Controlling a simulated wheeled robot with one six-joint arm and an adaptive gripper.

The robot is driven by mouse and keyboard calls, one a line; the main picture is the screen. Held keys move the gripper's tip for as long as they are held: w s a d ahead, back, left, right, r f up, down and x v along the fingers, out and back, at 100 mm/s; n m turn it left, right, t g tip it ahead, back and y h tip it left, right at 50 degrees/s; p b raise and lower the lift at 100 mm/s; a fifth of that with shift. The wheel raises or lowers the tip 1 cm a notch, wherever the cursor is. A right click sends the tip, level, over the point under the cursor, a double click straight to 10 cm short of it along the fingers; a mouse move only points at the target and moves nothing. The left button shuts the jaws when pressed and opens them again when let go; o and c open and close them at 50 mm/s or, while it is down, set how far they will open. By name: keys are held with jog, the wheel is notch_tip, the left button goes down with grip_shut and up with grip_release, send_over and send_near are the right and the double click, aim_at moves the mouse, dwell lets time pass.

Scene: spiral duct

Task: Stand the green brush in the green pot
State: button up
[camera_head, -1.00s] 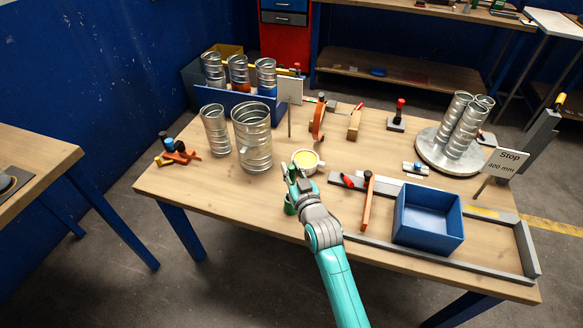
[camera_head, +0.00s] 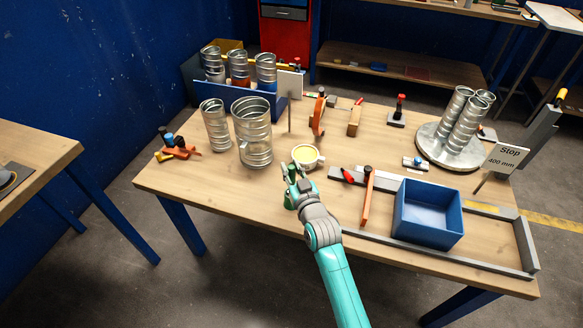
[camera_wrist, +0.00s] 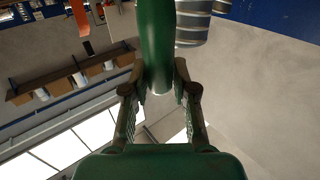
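My gripper (camera_head: 291,178) is near the front edge of the table, in front of a small round pot (camera_head: 306,157) with a pale rim and a yellow-green inside. In the wrist view both fingers (camera_wrist: 163,82) close on a thick dark green shaft (camera_wrist: 158,35), which I take as the green brush. Its narrow end shows between the fingertips and the rest runs out of the top of that view. In the head view a green part (camera_head: 290,200) shows beside and below my gripper, partly hidden by it. The brush is apart from the pot. The bristles cannot be made out.
Metal spiral ducts (camera_head: 252,132) stand behind left of the pot. A blue bin (camera_head: 427,213) and an orange-handled tool (camera_head: 367,198) lie to the right, by a grey rail (camera_head: 480,257). An orange disc tool (camera_head: 317,117) stands behind. The table's front left is clear.

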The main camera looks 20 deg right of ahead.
jog(key=o, duration=0.3)
jog(key=shift+s, duration=0.1)
jog(key=s, duration=1.2)
jog(key=shift+d, duration=0.15)
jog(key=shift+w, duration=0.1)
